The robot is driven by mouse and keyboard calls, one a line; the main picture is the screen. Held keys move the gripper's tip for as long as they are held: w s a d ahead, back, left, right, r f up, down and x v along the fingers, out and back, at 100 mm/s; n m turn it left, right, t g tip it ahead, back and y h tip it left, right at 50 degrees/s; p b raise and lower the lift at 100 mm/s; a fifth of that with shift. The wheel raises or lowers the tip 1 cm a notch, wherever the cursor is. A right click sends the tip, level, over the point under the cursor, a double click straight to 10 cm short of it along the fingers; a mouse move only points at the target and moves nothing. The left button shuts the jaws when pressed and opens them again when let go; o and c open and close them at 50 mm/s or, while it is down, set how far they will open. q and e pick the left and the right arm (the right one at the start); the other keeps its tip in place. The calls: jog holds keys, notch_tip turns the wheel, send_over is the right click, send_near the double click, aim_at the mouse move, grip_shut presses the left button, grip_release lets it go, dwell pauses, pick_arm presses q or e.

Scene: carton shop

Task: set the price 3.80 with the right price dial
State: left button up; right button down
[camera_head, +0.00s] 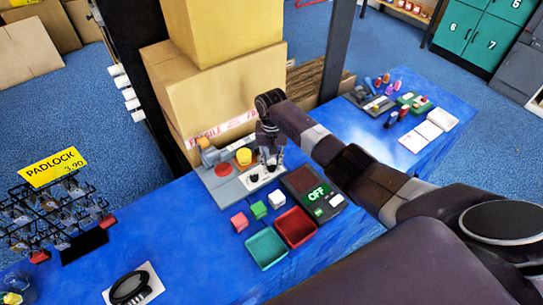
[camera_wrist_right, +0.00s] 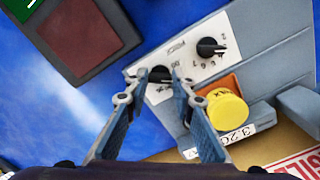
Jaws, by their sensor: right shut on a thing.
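The grey price machine (camera_head: 230,184) stands on the blue table, with a white dial plate and a yellow button (camera_head: 243,156). My right gripper (camera_head: 271,164) points down over the plate. In the right wrist view, its fingers (camera_wrist_right: 154,82) are shut on the right price dial (camera_wrist_right: 159,74), a black knob partly hidden between them. The other black dial (camera_wrist_right: 210,47) is free beside it, with numbers around it. A small price label (camera_wrist_right: 238,133) by the yellow button (camera_wrist_right: 226,108) seems to read 3.20. My left gripper is out of view.
A dark device (camera_head: 319,195) showing OFF is right of the machine. Red (camera_head: 295,228) and green (camera_head: 266,249) trays and small blocks lie in front. Cartons (camera_head: 205,90) stand behind. A padlock rack (camera_head: 50,215) is at left.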

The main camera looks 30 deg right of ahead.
jog(key=m+p, duration=0.1)
jog(key=m, duration=0.1)
jog(key=m+p, duration=0.2)
jog(key=shift+r+m, duration=0.2)
jog(key=shift+m, duration=0.1)
jog(key=m+p, duration=0.1)
jog(key=m, duration=0.3)
jog(key=shift+m+p, duration=0.3)
jog(key=m, duration=0.3)
jog(key=shift+f+m+p, duration=0.1)
jog(key=shift+m+p, duration=0.2)
jog(key=m, duration=0.4)
jog(key=shift+w, duration=0.1)
jog(key=shift+d, duration=0.1)
jog(key=c, duration=1.6)
grip_release()
